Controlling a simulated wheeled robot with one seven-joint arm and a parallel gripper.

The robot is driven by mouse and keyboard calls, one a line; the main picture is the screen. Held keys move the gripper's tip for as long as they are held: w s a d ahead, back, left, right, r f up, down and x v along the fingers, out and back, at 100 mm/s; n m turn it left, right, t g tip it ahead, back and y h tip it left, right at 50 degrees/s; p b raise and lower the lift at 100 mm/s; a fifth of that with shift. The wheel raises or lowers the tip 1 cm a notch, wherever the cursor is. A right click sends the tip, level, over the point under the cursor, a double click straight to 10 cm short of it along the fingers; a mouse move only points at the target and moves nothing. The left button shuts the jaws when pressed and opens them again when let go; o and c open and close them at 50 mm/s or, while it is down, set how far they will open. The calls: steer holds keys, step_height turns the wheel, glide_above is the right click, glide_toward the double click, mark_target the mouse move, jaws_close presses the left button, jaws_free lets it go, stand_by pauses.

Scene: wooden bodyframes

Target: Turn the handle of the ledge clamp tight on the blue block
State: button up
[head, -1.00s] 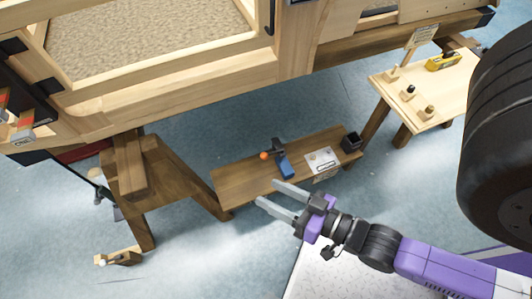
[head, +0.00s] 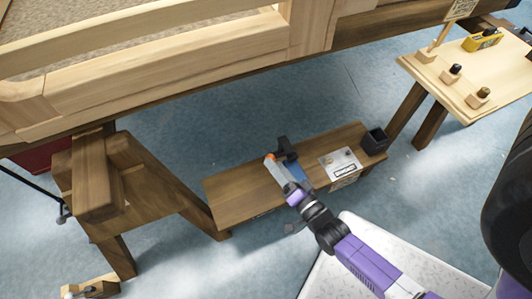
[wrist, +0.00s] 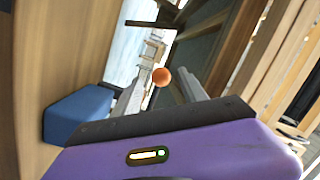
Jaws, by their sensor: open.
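The ledge clamp (head: 286,148) is a dark bracket on the wooden ledge under the large frame. Its orange handle ball (head: 270,157) shows at the tip of my gripper (head: 275,163) in the head view. In the wrist view the orange ball (wrist: 161,77) appears between the two fingers of my gripper (wrist: 165,100), with open space around it. The blue block (head: 296,171) lies by the clamp, partly hidden by my gripper. In the wrist view the blue block (wrist: 76,114) is left of the fingers. I cannot tell whether the fingers touch the ball.
The wooden ledge (head: 235,197) also holds a white card (head: 341,164) and a black box (head: 375,141) at right. A trestle leg (head: 160,185) stands left. A side table (head: 455,93) with small knobs and a yellow tool (head: 482,40) stands at upper right.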

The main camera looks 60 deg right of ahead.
steer(key=b+x, duration=0.1)
steer(key=x, duration=0.5)
steer(key=shift+w+b, duration=0.3)
steer(key=shift+w, duration=0.05)
steer(key=shift+d, duration=0.1)
jaws_close()
stand_by(1.0)
